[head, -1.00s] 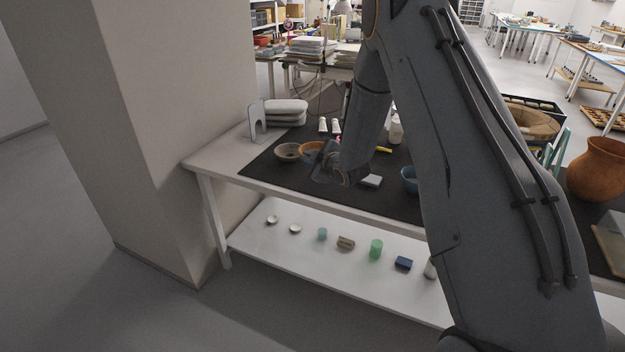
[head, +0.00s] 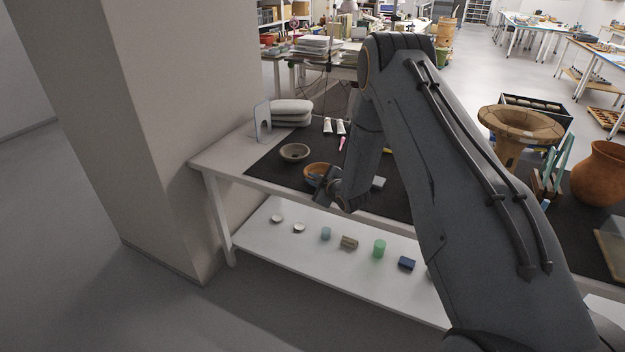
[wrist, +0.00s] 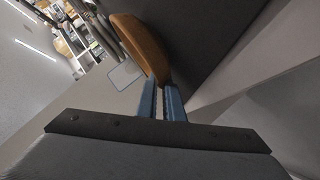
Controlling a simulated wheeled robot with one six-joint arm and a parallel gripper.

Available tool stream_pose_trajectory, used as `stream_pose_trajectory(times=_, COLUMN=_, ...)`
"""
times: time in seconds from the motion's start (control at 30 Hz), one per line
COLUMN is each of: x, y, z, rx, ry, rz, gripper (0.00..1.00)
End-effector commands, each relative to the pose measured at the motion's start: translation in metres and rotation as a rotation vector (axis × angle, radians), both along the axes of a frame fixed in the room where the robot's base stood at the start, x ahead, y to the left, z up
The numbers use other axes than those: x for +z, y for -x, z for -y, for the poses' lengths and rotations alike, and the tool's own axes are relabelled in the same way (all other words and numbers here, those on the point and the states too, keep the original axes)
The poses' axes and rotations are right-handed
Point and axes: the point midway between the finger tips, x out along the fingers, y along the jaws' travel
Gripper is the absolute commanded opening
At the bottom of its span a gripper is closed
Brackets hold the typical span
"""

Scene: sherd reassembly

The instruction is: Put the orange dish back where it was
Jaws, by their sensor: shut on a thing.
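The orange dish (head: 314,171) is a small round bowl near the front edge of the dark mat in the head view, partly hidden by my gripper. My gripper (head: 328,180) is at its near side, shut on the dish's rim. In the wrist view the orange-brown wall of the dish (wrist: 141,46) rises from between the blue fingertips of my gripper (wrist: 161,88). I cannot tell whether the dish touches the mat.
A grey-brown bowl (head: 294,152) stands on the mat left of and behind the dish. White tubes (head: 334,126) and a pink item (head: 343,144) lie farther back. A grey block (head: 378,183) lies to the right. Several small objects stand on the lower white shelf (head: 300,265).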

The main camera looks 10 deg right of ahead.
Motion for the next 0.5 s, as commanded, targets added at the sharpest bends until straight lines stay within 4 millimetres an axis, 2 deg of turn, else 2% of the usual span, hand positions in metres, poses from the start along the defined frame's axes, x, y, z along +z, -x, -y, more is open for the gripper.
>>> stream_pose_trajectory(times=0.03, x=-0.0003, y=-0.0004, z=0.0, rx=0.0, ry=0.0, rz=0.001, gripper=0.0)
stream_pose_trajectory(times=0.1, x=-0.0008, y=0.0001, z=0.0, rx=0.0, ry=0.0, rz=0.0, gripper=0.16)
stream_pose_trajectory(times=0.17, x=-0.0007, y=0.0, z=0.0, rx=0.0, ry=0.0, rz=0.0, gripper=0.26)
stream_pose_trajectory(times=0.5, x=0.0008, y=0.0006, z=0.0003, rx=0.0, ry=0.0, rz=0.0, gripper=0.26)
